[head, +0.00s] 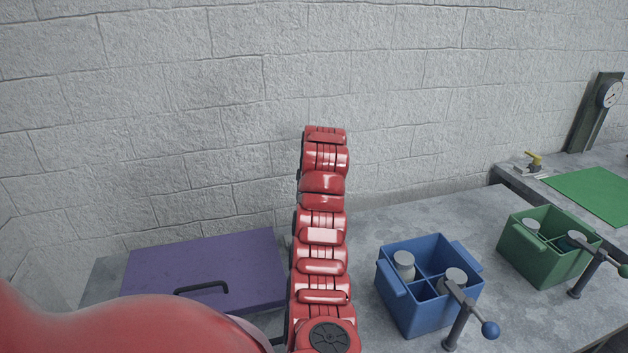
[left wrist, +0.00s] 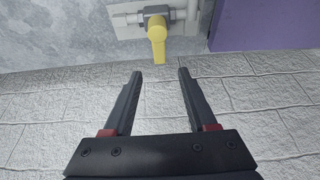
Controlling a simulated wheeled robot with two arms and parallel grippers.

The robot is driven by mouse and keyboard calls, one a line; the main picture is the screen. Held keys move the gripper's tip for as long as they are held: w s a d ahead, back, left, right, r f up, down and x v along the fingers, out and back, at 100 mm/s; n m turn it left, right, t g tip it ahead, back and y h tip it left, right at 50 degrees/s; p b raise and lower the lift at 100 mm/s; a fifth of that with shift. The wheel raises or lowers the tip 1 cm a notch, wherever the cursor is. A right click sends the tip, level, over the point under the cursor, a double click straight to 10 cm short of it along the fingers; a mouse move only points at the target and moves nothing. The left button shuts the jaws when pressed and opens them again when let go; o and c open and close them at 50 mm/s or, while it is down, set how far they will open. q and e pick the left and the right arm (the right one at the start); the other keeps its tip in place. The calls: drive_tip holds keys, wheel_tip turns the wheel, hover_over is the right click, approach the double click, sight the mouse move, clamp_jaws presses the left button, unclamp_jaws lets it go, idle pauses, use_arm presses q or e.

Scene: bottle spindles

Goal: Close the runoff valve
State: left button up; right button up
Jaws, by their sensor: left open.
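A valve with a yellow handle (left wrist: 157,40) and a pale pipe body (left wrist: 178,17) shows at the top of the left wrist view. Its handle lies crosswise to the pipe and points down in that picture. My left gripper (left wrist: 160,72) is open and empty, its two dark fingers spread to either side of the handle's line. The handle's end shows just beyond the fingertips; I see no contact. In the head view a red arm fills the centre and I cannot see this valve or the left gripper there. My right gripper is in neither view.
A purple panel (head: 204,266) with a black handle lies left of the arm. A blue crate (head: 408,308) and a green crate (head: 542,262) hold bottles at right. A block wall (head: 420,100) closes the back.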

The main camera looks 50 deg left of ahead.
use_arm(q)
drive_tip(key=p+v, duration=0.1)
drive_tip(key=v, duration=0.9)
drive_tip(key=shift+r, duration=0.2)
drive_tip(key=shift+f, duration=0.1)
